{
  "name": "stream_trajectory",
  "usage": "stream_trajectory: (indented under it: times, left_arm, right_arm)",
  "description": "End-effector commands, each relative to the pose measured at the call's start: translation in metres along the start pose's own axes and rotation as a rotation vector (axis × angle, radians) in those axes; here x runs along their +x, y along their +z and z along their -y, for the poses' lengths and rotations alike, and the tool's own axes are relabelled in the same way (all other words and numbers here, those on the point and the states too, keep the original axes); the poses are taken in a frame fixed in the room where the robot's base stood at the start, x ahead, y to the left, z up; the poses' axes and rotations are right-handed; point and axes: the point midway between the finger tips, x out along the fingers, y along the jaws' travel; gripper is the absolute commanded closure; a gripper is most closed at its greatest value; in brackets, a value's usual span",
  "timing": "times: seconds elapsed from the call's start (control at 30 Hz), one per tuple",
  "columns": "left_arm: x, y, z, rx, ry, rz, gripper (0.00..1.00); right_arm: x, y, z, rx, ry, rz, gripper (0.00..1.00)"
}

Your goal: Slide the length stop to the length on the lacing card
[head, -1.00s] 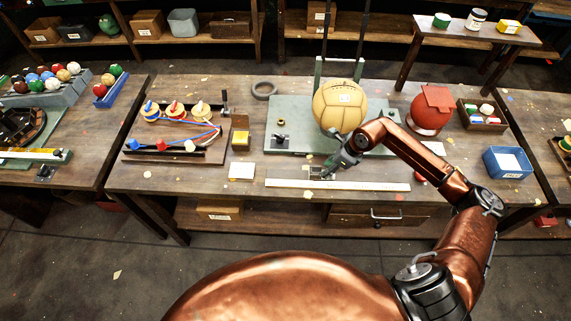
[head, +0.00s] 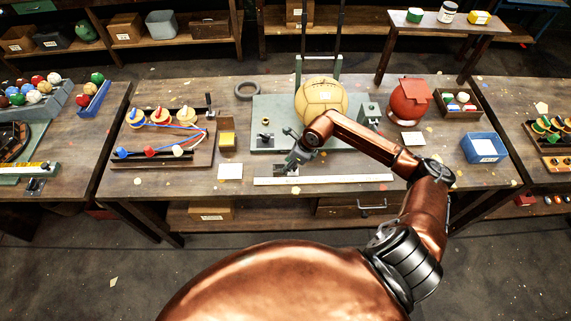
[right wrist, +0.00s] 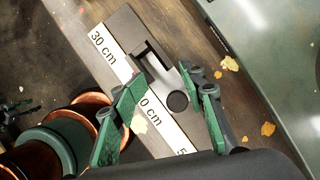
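The length stop (right wrist: 157,70) is a dark grey metal slider with a slot and a round knob, sitting across the white ruler (right wrist: 108,48). In the head view the ruler (head: 340,180) lies along the table's front. My right gripper (right wrist: 165,82) has its green fingers apart on either side of the stop; I see no clear grip. It also shows over the ruler's left part in the head view (head: 291,163). A white card (head: 230,171) lies left of the ruler; I cannot read it. My left gripper is out of view.
Behind the ruler, a yellow ball (head: 321,98) stands on a green-grey base (head: 262,107).

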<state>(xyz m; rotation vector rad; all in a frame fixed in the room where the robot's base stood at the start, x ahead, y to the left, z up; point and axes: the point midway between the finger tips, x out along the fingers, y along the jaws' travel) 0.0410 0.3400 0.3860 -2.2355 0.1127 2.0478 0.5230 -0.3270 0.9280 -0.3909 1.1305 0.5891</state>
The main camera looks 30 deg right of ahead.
Motion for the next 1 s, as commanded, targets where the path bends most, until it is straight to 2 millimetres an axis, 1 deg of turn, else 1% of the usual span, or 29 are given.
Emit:
stream_trajectory:
  times: [0.17,1.0]
  left_arm:
    - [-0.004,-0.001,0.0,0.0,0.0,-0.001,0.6]
    - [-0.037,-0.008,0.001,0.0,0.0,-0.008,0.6]
  right_arm:
    - [-0.006,0.0,0.0,0.001,-0.003,-0.002,0.64]
    - [-0.064,0.001,0.0,0.0,-0.001,-0.002,0.64]
